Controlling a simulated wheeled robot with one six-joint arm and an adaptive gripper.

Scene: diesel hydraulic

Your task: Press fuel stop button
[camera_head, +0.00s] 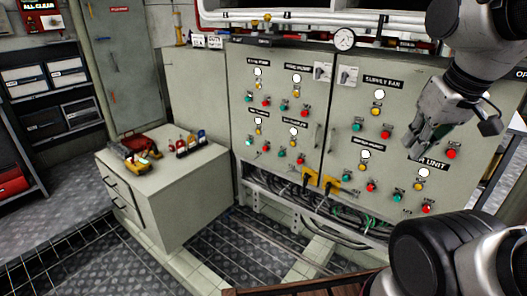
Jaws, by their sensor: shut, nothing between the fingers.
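A pale green control cabinet (340,135) fills the middle and right, with black labels, white lamps and red, green and yellow buttons. No label that I can read says fuel stop, so I cannot tell which button it is. My gripper (413,152) is at the right, shut and empty, pointing down and left in front of the cabinet's right door. It hides part of that door and part of a label ending in "UNIT" (430,163). A red button (451,153) shows just right of it. I cannot tell whether the fingers touch the panel.
A round gauge (344,39) and white pipes run above the control cabinet. Cables (320,207) hang below it. Grated floor (235,255) is open in front.

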